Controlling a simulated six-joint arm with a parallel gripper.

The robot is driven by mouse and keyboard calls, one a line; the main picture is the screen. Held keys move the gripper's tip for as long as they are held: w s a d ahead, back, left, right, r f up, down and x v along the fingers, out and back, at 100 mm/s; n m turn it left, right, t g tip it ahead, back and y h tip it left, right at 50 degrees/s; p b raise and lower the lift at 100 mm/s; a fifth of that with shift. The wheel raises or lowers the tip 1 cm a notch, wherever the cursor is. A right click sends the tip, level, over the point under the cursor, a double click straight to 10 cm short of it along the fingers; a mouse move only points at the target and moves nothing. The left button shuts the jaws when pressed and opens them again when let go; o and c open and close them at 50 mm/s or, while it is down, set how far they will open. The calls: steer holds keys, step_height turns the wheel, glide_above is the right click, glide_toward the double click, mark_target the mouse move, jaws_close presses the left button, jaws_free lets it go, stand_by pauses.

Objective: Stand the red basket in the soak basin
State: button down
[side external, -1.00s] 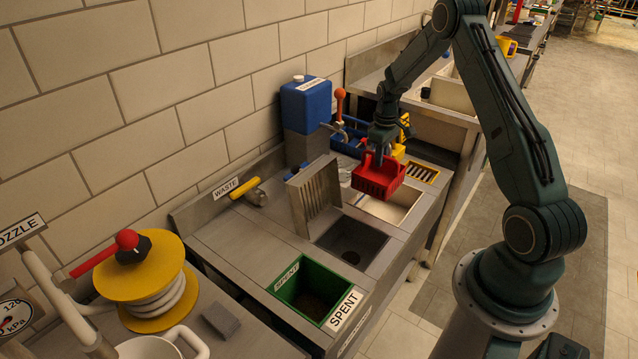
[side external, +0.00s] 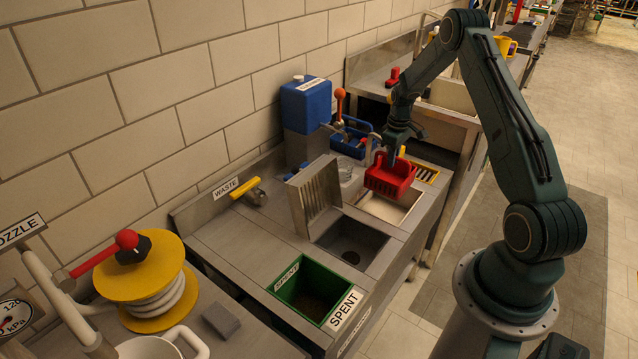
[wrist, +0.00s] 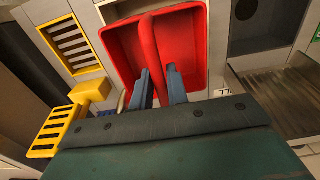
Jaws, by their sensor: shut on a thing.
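The red basket (side external: 390,178) hangs from my gripper (side external: 391,154), roughly upright and above the pale basin (side external: 388,207) at the counter's right end. I take this for the soak basin; I read no label on it. The basket hides part of the basin's opening. In the wrist view my gripper (wrist: 159,75) is shut on the handle of the red basket (wrist: 186,28), with the blue-grey fingers on either side of it. The basket's underside appears just above or near the basin rim; the exact gap is unclear.
A darker sink (side external: 350,242) lies beside the basin. A tilted slotted metal panel (side external: 315,197) stands close on the left. A blue dispenser (side external: 306,105) and blue rack (side external: 350,140) are behind. A yellow-framed grate (side external: 426,174) is to the right.

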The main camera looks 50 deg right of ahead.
step_height(320, 180, down, 15)
stand_by(1.4)
steer(key=shift+f, duration=0.35)
stand_by(0.6)
steer(key=c, duration=1.3)
jaws_free()
steer(key=shift+r, duration=0.1)
step_height(320, 180, up, 14)
steer(key=shift+f, duration=0.15)
